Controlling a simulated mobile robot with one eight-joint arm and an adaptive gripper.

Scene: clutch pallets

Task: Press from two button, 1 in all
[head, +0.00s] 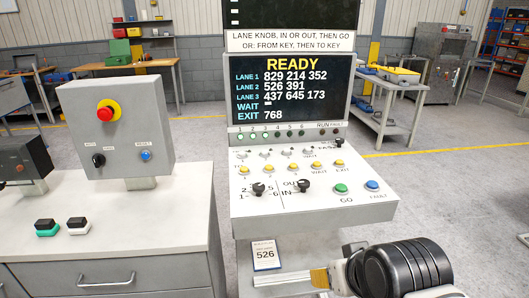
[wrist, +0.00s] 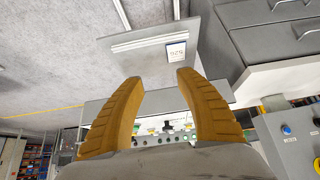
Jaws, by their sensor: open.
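The sloped console panel (head: 320,205) carries an upper row of pale buttons and a lower row of yellow buttons. The second pale button (head: 265,154) stands above the second yellow button (head: 270,169); the row labels are too small to read surely. The screen (head: 292,90) above reads READY, with lane 2 listing 526 391. My gripper (head: 320,278) is low in front of the console, below the panel, touching no button. In the wrist view its two tan fingers (wrist: 156,80) are spread apart and empty. The panel's buttons show only partly behind them.
Two black knobs (head: 258,190) and (head: 303,186), a green GO button (head: 341,189) and a blue FAULT button (head: 372,185) share the panel. A card reading 526 (head: 265,255) stands below. A grey box with a red stop button (head: 107,112) stands on the left cabinet.

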